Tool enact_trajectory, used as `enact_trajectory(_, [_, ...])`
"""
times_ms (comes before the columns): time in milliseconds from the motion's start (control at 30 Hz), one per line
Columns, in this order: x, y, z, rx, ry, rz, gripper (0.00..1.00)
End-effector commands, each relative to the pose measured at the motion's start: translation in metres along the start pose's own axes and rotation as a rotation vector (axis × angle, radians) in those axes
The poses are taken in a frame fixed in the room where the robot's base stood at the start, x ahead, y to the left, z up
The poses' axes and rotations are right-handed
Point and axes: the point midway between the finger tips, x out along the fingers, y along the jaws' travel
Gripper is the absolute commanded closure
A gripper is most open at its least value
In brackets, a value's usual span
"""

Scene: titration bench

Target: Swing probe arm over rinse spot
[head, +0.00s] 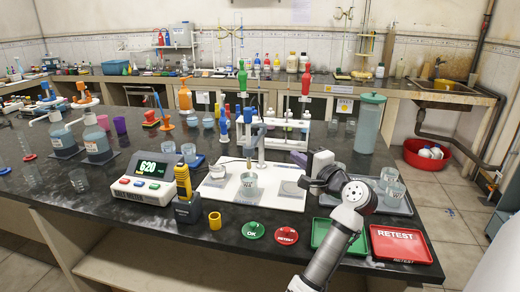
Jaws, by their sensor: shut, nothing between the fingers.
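The probe arm (258,127) reaches out from a grey upright stand (261,152) on a white base board (230,198). Its probe with a brownish tip (248,163) hangs above a clear beaker (249,186) at the middle of the board. Another beaker (217,172) stands to the left. A bare grey square (292,189) lies on the right side of the board; I cannot tell which place is the rinse spot. My gripper (298,158) is shut and empty, right of the stand. Its fingertips are small and hard to make out.
A meter reading 620 (150,168) and a yellow handheld device (184,182) stand left of the board. Green (338,236) and red RETEST (400,243) trays lie at the front right. Beakers on a dark tray (398,207) and a tall jug (368,125) stand right.

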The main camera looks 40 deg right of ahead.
Motion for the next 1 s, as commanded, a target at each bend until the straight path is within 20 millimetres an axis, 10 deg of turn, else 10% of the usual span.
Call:
enact_trajectory(500, [0.100,-0.003,0.002,-0.001,-0.002,0.002,1.00])
enact_trajectory(1000, [0.126,0.000,0.030,-0.004,0.000,0.001,1.00])
